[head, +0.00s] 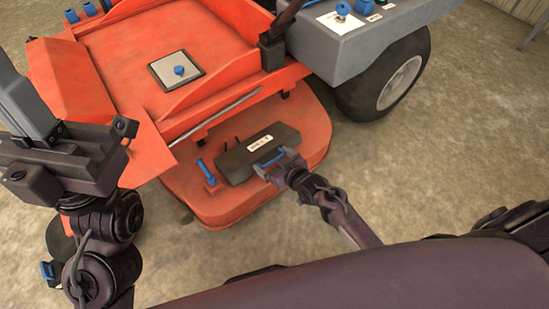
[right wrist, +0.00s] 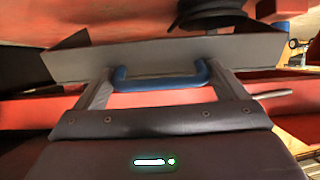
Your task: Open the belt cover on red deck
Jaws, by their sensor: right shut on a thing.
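The belt cover (head: 236,165) is a dark grey lidded box with a white label, low on the red deck (head: 222,207). It looks down or nearly down; I cannot tell if it is slightly raised. Its blue handle (head: 268,161) is on the near right side. My right gripper (head: 278,167) is shut on the handle. In the right wrist view the blue handle (right wrist: 160,84) spans between my fingers, with the grey cover (right wrist: 165,58) just beyond. My left gripper (head: 75,150) is at the left, away from the cover; its jaws are unclear.
A blue-handled lever (head: 206,172) stands on the deck left of the cover. A red footplate with a blue-knobbed panel (head: 178,70) lies behind, edged by a metal bar (head: 215,112). A black wheel (head: 385,78) is at the right. Bare floor (head: 440,150) lies right of the deck.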

